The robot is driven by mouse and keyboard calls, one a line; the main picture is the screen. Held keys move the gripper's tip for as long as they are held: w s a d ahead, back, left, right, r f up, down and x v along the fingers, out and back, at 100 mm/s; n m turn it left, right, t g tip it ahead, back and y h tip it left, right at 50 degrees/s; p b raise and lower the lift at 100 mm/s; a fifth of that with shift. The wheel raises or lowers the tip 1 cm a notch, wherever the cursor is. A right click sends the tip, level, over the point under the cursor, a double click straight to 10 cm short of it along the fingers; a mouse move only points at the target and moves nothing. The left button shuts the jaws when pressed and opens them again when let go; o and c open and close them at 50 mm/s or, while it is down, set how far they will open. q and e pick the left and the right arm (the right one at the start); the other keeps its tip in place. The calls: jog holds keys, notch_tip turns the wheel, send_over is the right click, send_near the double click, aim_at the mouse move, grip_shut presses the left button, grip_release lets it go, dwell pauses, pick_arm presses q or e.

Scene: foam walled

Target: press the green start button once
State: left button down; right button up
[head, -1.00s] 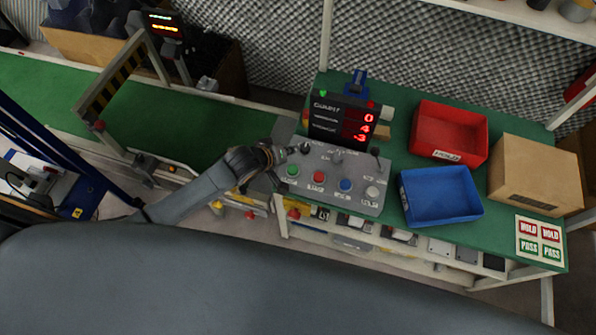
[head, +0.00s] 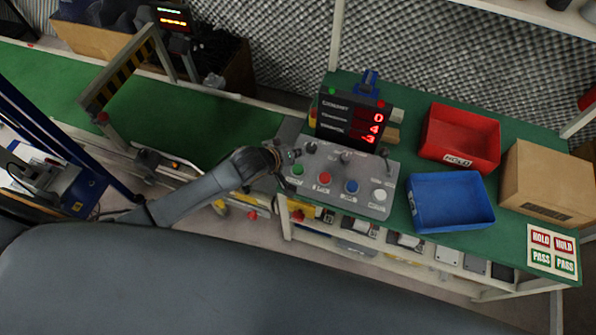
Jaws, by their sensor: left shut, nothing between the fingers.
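The green start button (head: 297,170) is the leftmost in a row of buttons on a grey control panel (head: 335,197). A red button (head: 324,178), a blue button (head: 351,186) and a white button (head: 379,195) follow to its right. My left gripper (head: 291,165) is over the panel's left end, close to the green button, shut and empty. The button's top is visible; I cannot tell whether the fingertips touch it. My right gripper is not in view.
A black display (head: 347,120) with red digits stands behind the panel. A red bin (head: 460,137), a blue bin (head: 452,203) and a cardboard box (head: 550,180) stand on the green table to the right. A conveyor (head: 190,125) lies to the left.

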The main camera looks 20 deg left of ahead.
aim_at(296, 170)
pick_arm(q)
notch_tip(296, 170, down, 5)
jog(key=b, duration=0.3)
jog(key=shift+b, duration=0.3)
jog(key=shift+f, duration=0.35)
dwell(0.5)
jog(key=shift+f, duration=0.4)
